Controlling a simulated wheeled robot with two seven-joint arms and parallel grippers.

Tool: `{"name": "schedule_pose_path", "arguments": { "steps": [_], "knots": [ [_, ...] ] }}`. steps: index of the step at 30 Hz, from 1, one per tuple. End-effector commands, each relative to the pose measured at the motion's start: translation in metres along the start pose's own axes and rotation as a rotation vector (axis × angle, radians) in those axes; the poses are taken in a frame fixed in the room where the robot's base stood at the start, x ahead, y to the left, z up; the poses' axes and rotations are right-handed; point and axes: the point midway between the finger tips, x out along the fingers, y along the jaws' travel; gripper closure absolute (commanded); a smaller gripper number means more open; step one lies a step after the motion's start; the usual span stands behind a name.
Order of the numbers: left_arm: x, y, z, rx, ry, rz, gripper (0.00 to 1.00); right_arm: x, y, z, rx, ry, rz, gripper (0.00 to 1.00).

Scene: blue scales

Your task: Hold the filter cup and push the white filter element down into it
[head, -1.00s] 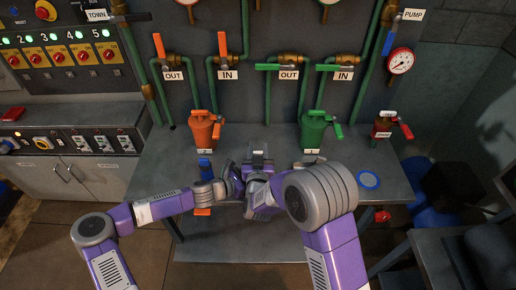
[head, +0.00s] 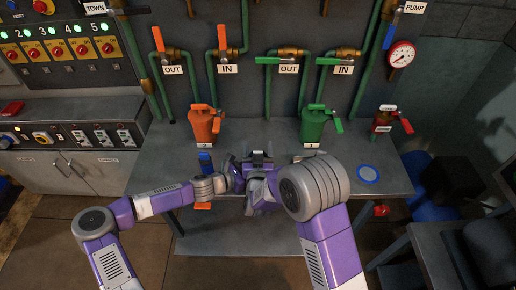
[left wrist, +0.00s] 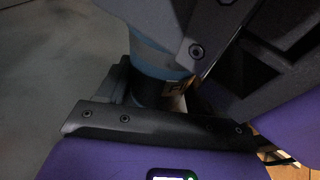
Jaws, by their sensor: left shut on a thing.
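My left gripper (head: 240,174) is at the front middle of the bench, close against my right gripper (head: 259,160). In the left wrist view the left jaws (left wrist: 165,95) are shut on a bluish, round-sided thing (left wrist: 160,55), seemingly the filter cup. A small pale label with partly hidden letters (left wrist: 178,87) shows just below it. In the head view my grippers hide the cup. I cannot make out the white filter element in either view. My right gripper is seen from behind and above, and its fingertips are too small to read.
On the grey bench (head: 330,190) stand an orange canister (head: 204,127), a green canister (head: 312,127) and a small red one (head: 383,121) at the back. A blue-rimmed disc (head: 368,173) lies at the right. A blue item (head: 205,163) is left of my grippers. Pipes and valves line the wall.

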Motion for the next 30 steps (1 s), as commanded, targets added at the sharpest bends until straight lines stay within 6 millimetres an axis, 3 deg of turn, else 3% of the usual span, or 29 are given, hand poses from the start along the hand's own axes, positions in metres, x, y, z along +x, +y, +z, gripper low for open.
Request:
{"name": "schedule_pose_path", "arguments": {
  "steps": [11,24,30],
  "knots": [
    [0.0,0.0,0.0,0.0,0.0,0.0,0.51,-0.009,-0.001,0.0,0.0,-0.001,-0.002,0.3],
    [0.0,0.0,0.0,0.0,0.0,0.0,0.51,-0.094,-0.001,0.0,-0.001,-0.002,-0.003,0.3],
    [0.0,0.0,0.0,0.0,0.0,0.0,0.51,-0.116,0.0,0.0,0.0,-0.001,-0.001,0.3]
  ]
}}
